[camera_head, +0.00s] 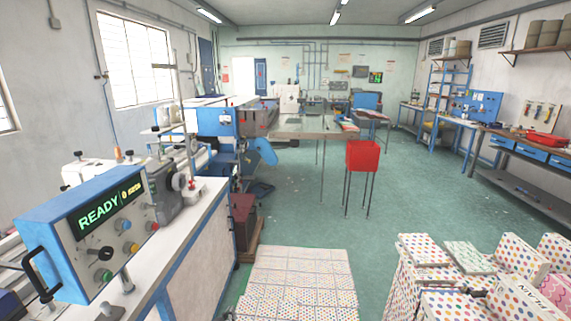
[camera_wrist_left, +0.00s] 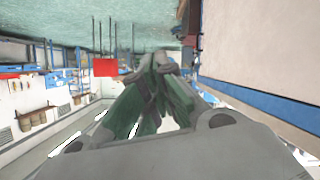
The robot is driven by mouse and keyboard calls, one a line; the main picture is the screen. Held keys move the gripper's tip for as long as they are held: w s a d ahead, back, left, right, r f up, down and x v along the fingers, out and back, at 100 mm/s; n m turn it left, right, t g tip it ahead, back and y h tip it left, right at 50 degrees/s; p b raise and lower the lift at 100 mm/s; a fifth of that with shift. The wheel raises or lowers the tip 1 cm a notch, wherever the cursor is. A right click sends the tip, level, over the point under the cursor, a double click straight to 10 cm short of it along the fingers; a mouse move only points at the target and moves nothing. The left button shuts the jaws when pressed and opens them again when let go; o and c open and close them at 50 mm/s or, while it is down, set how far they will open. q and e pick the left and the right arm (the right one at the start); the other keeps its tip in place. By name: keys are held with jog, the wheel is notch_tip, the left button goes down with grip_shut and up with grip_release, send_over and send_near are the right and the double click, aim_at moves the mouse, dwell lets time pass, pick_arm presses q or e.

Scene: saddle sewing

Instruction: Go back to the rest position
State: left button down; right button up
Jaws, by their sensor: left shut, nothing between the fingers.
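My left gripper (camera_wrist_left: 163,66) fills the middle of the left wrist view, with its green-grey fingers closed together and nothing between them. It is in free space, apart from the blue-edged workbench beside it. I cannot make it out clearly in the head view. My right gripper is in neither view.
A blue control box (camera_head: 85,232) reading READY stands on the white workbench (camera_head: 185,225) at left. Dotted boxes (camera_head: 300,280) lie at the bottom centre, with more boxes (camera_head: 425,250) at right. A red stool (camera_head: 362,156) stands beyond; green floor (camera_head: 415,200) is open.

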pick_arm(q)
jog(key=s+a+f+m+g+y, duration=0.15)
jog(key=s+f+g, duration=0.25)
jog(key=s+f, duration=0.85)
jog(key=s+a+f+m+g+h, duration=0.1)
jog(key=s+f+m+g, duration=0.15)
jog(key=s+f, duration=1)
jog(key=s+a+f+g, duration=0.1)
jog(key=s+f+g, duration=0.1)
jog(key=s, duration=0.9)
jog(key=s+a+f+g, duration=0.1)
jog(key=s+f, duration=0.4)
jog(key=s, duration=0.7)
jog(key=s+a+f+g+y, duration=0.1)
jog(key=s+f+g, duration=0.2)
jog(key=s, duration=0.9)
jog(key=shift+s+f+m, duration=0.25)
jog(key=shift+f+m, duration=0.15)
jog(key=shift+f, duration=0.15)
